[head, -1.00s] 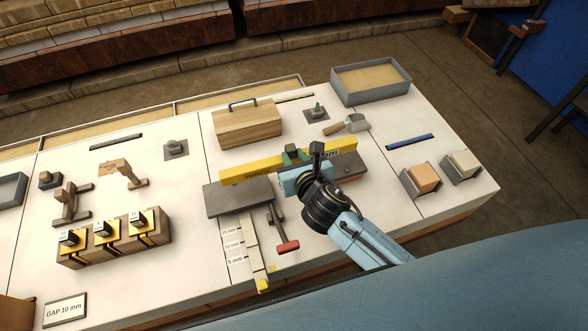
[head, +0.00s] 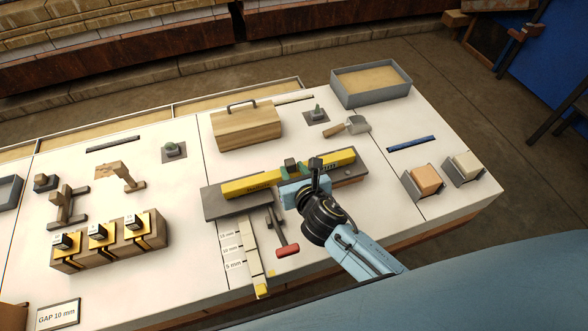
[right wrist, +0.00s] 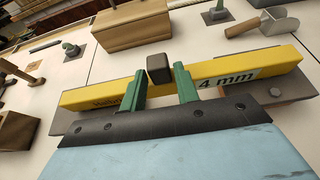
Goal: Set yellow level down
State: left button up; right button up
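The yellow level (head: 262,180) is a long bar lying lengthwise over a grey plate (head: 225,207) on the white table. It is very low over the plate; I cannot tell whether it fully touches. In the right wrist view the level (right wrist: 95,97) shows "4 mm" lettering and a dark knob (right wrist: 159,68) at its middle. My right gripper (head: 303,168) is at the level's middle. In the wrist view its green fingers (right wrist: 160,82) flank the knob closely and appear closed on it. My left gripper is not in view.
A stepped gauge (head: 255,258) and a red-handled tool (head: 287,250) lie in front of the plate. A wooden box (head: 247,127), a scoop (head: 355,125) and a grey tray (head: 372,98) are behind. Blocks in holders (head: 425,180) stand right.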

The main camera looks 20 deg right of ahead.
jog(key=shift+o, duration=1.3)
jog(key=shift+r, duration=0.2)
jog(key=p+v, duration=0.2)
jog(key=v, duration=1)
jog(key=shift+r, duration=0.25)
